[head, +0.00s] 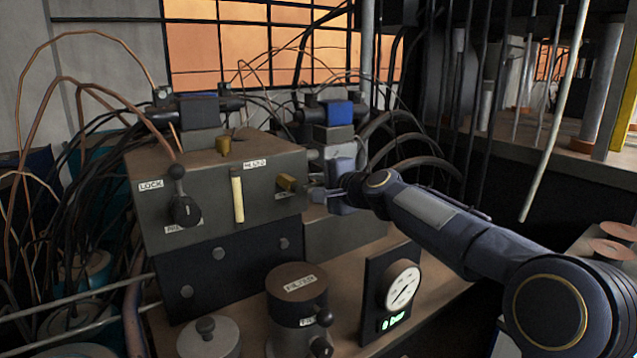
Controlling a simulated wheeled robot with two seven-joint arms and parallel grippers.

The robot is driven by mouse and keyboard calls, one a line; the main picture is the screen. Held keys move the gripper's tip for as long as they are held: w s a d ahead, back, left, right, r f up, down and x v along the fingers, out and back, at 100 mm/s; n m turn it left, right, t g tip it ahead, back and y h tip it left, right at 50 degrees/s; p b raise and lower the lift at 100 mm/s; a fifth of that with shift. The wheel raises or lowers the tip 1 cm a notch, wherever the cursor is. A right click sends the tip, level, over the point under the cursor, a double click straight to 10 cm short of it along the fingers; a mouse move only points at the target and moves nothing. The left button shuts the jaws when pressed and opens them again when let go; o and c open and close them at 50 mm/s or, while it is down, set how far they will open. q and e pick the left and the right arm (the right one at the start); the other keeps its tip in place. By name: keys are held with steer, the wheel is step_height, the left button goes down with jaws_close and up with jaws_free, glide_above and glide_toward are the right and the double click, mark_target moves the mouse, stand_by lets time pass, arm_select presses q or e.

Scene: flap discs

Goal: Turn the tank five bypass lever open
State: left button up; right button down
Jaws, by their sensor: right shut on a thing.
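My right gripper (322,193) reaches in from the right to the right end of a dark metal control box (148,212). It is shut on a small part there, mostly hidden by the fingers, and I cannot tell whether it is a lever. A brass fitting (287,183) sticks out of the box front just left of the fingertips. No label reading tank five is legible. My left gripper is not in view.
A cream vertical tube (238,196) is on the box front. Below stand a dark FILTER canister (297,282) and a round gauge (402,288) with a green display. Cables and copper tubes crowd the left and back. Hanging rods (555,110) are at the right.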

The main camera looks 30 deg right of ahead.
steer(key=shift+d+r, duration=0.1)
steer(key=shift+d, duration=0.2)
steer(key=c, duration=1.5)
jaws_free()
steer(key=shift+c, duration=0.2)
steer(key=shift+s, duration=0.1)
steer(key=v, duration=0.7)
steer(key=shift+s+b, duration=0.35)
